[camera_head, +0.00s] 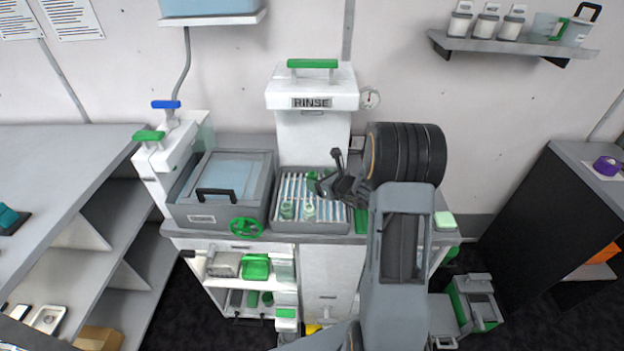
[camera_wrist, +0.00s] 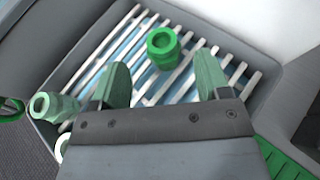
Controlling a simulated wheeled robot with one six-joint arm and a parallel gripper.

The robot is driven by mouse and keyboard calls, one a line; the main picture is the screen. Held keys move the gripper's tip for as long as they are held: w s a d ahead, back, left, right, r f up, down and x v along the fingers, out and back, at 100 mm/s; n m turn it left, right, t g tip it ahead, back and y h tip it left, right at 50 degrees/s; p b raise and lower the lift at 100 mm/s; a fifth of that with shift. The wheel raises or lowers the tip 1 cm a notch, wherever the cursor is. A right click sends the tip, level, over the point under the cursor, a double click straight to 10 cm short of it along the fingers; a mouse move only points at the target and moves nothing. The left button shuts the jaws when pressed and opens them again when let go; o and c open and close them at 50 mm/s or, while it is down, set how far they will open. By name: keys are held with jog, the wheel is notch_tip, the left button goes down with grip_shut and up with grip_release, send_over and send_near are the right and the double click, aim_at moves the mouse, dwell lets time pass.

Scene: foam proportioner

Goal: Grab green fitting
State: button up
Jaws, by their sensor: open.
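A solid green fitting (camera_wrist: 162,47) stands on the slatted rinse tray, just ahead of and between my two fingertips in the wrist view. In the head view the green fitting (camera_head: 312,180) is partly hidden by my gripper. My gripper (camera_wrist: 162,66) is open and empty, its fingers spread wider than the fitting; it hangs over the tray in the head view (camera_head: 324,187). A paler, translucent green fitting (camera_wrist: 52,106) stands left of my gripper in the wrist view. A whitish fitting (camera_wrist: 61,148) is mostly hidden below it.
The slatted tray (camera_head: 352,222) has raised grey walls. The white RINSE unit (camera_head: 312,130) stands behind it. A lidded grey basin (camera_head: 222,172) is close on the left, with a green handwheel (camera_head: 246,228) in front. A green strip (camera_wrist: 285,162) lies beside the tray.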

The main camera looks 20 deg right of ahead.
aim_at(315, 177)
jog(key=shift+p+x, duration=0.65)
jog(key=shift+x, duration=1.85)
jog(key=shift+w+d, duration=0.1)
jog(key=shift+d, duration=0.05)
jog(key=c, duration=1.1)
jog(key=shift+r, duration=0.1)
